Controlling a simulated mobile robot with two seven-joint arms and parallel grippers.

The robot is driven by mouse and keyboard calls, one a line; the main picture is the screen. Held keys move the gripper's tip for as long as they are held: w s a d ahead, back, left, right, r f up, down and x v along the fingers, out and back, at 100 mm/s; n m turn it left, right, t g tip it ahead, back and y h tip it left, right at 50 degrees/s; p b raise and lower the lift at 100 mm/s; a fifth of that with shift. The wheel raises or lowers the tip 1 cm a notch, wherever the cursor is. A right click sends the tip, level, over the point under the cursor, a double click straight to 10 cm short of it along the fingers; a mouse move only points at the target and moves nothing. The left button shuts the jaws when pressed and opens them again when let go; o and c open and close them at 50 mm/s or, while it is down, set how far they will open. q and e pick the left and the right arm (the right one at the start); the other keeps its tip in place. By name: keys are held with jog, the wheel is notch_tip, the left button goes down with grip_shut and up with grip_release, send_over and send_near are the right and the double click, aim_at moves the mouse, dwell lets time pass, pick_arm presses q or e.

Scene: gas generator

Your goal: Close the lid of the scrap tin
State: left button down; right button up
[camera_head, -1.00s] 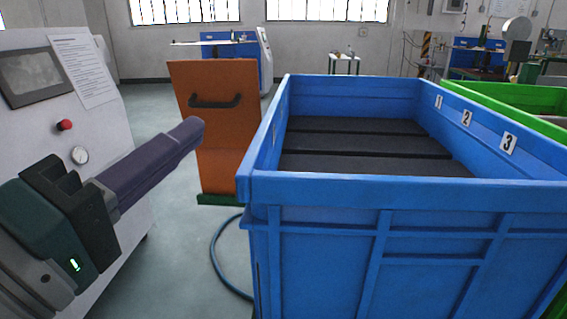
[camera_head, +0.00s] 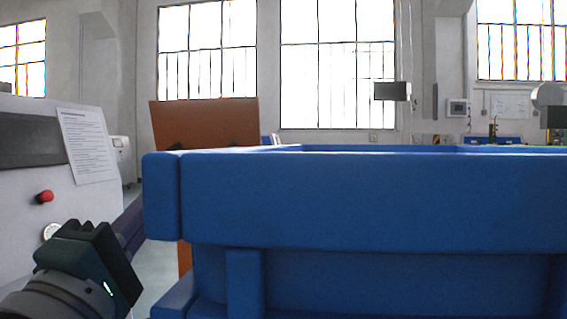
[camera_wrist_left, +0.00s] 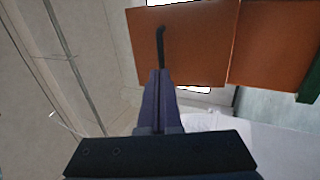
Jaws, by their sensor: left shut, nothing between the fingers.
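The orange scrap tin (camera_head: 205,122) stands behind the near left corner of the blue crate in the head view, and the crate hides most of it. In the left wrist view, its orange panel with a black bar handle (camera_wrist_left: 160,45) lies ahead of the fingers, and a second orange panel (camera_wrist_left: 272,45) adjoins it at a seam. I cannot tell the lid's exact angle. My left gripper (camera_wrist_left: 160,75) is shut and empty, its tips pointing at the handle's end; contact is unclear. In the head view its purple fingers (camera_head: 130,222) are partly hidden. My right gripper is not in view.
The blue crate (camera_head: 350,200) fills the front centre and right. A white machine (camera_head: 30,220) with a red button (camera_head: 44,197) stands at the left. A narrow strip of floor shows between them. Windows and a hanging screen (camera_head: 392,91) are at the back.

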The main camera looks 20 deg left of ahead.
pick_arm(q)
jog(key=x, duration=0.7)
